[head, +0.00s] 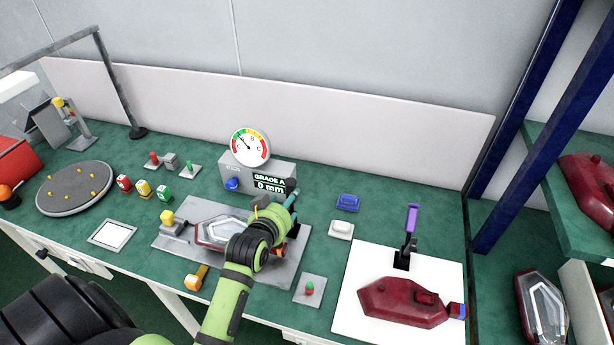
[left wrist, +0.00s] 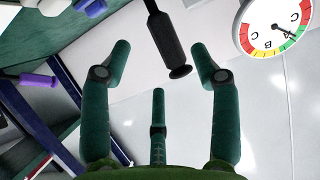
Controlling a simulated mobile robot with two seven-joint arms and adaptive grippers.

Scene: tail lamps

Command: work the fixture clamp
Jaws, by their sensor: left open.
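A grey fixture plate (head: 180,240) lies mid-table with a clear-and-red tail lamp (head: 215,230) on it. My left gripper (head: 284,203) is over the plate's right end and hides part of the lamp and whatever stands there. In the left wrist view my left gripper (left wrist: 161,62) is open. A black rod-like handle (left wrist: 166,42) reaches in between its spread fingers; I see no clear contact. A second clamp with a purple handle (head: 412,218) stands upright on a white board at the right; a purple handle also shows in the left wrist view (left wrist: 38,80). My right gripper is not in view.
A dial gauge (head: 250,147) on a grey box stands behind the plate. A dark red lamp housing (head: 403,303) lies on the white board (head: 352,285). Blue (head: 347,202) and white (head: 341,229) blocks lie between. A round turntable (head: 75,187) is at the left.

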